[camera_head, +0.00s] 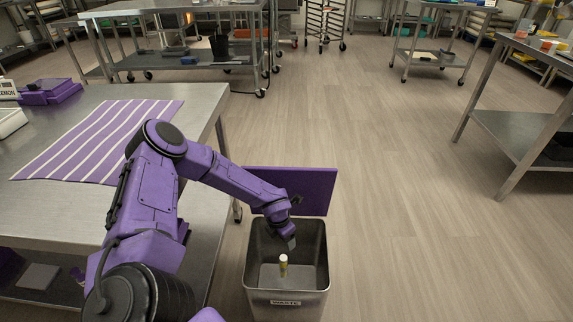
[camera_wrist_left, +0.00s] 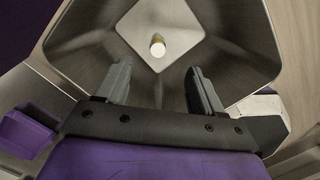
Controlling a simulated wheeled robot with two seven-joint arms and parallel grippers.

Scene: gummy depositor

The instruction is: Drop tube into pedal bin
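The pedal bin (camera_head: 286,299) is a grey metal box with a WASTE label, standing on the floor beside the table. Its purple lid (camera_head: 312,184) is raised at the back. The tube (camera_head: 283,266), pale-capped with a yellowish body, is upright inside the bin's opening, apart from my gripper. It also shows nearly end-on in the left wrist view (camera_wrist_left: 157,46), beyond the fingertips, against the bin's bottom. I cannot tell whether it touches the bottom. My left gripper (camera_head: 290,241) points down into the bin mouth, its two fingers apart and empty (camera_wrist_left: 158,78). My right gripper is out of view.
A steel table (camera_head: 205,103) with a purple striped mat (camera_head: 100,140) stands left of the bin. A purple device (camera_head: 48,92) sits at its far left. Another steel table (camera_head: 520,125) is at the right. The floor between is clear.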

